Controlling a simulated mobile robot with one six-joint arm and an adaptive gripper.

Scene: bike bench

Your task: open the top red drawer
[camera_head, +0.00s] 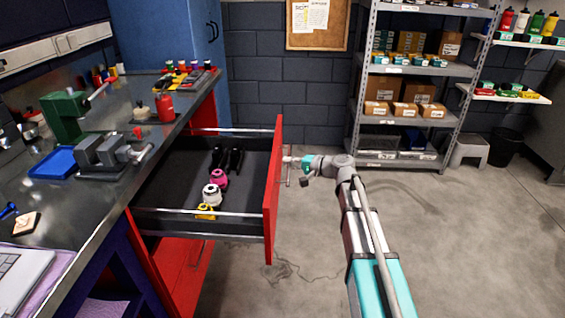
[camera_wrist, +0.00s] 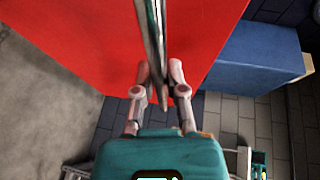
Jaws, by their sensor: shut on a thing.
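The top red drawer (camera_head: 273,190) stands pulled far out from under the workbench, to the right of it in the head view. Its dark inside shows a yellow, a white and a pink round item and some black tools. My gripper (camera_head: 289,165) is at the outer side of the red front, shut on the drawer handle. In the wrist view the metal handle bar (camera_wrist: 155,45) runs between the two fingers of my gripper (camera_wrist: 160,75), with the red front behind it. The exact finger contact is small in the head view.
The workbench (camera_head: 95,205) holds a green press (camera_head: 64,115), a grey vise (camera_head: 105,155) and a blue tray (camera_head: 52,162). A blue cabinet (camera_head: 165,40) stands behind. Grey shelves (camera_head: 408,98) stand at the back right. The floor (camera_head: 470,240) at right is clear.

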